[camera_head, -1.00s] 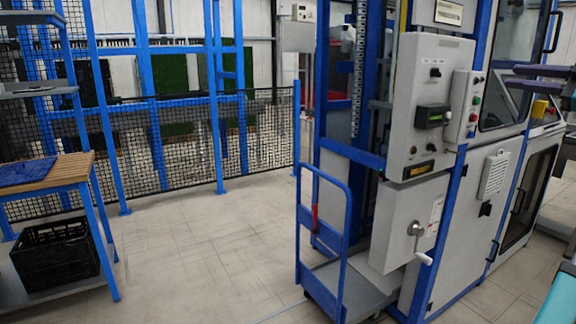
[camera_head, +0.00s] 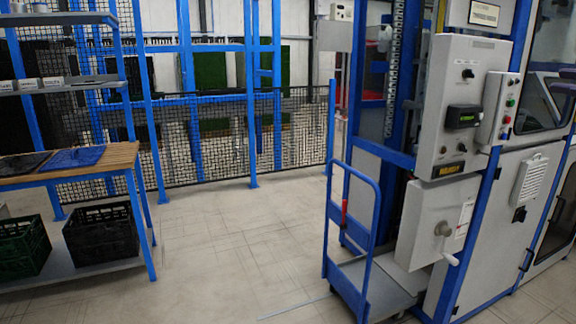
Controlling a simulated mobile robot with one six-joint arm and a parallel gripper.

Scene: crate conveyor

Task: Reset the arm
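My gripper and arm are not in view in the head camera, so I cannot see the arm's pose or whether the gripper holds anything. The view shows only the room around me.
A grey machine cabinet (camera_head: 440,212) with blue posts stands at the right. A blue-handled trolley (camera_head: 378,282) stands against it. A wooden-topped workbench (camera_head: 112,161) with dark crates (camera_head: 100,235) beneath is at the left. A mesh fence (camera_head: 215,150) closes the back. The floor (camera_head: 235,245) between is clear.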

